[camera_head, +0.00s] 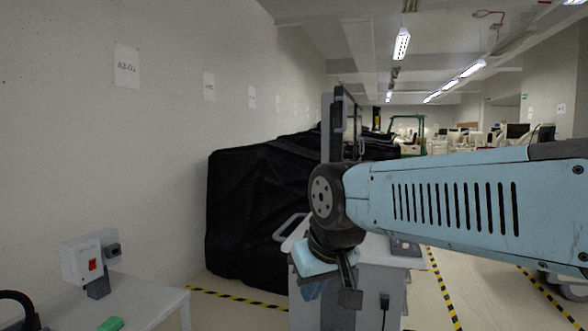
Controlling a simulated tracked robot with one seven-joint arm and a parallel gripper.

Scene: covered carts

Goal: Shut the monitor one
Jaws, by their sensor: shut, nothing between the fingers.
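A dark monitor (348,112) stands nearly edge-on in the middle of the head view, above a pale grey cart (372,292). My arm crosses in front from the right and hides the monitor's lower part and much of the cart's top. My gripper (349,297) points down in front of the cart, its fingers shut and empty. I cannot tell whether it touches the cart. A grey loop-shaped handle (289,228) shows at the cart's left. I cannot make out any open door or lid on the cart.
A large black-covered bulk (245,215) stands behind the cart along the left wall. A table (150,303) at lower left holds a grey box with a red switch (85,262) and a green object (111,324). Striped tape (445,290) marks the open floor at right.

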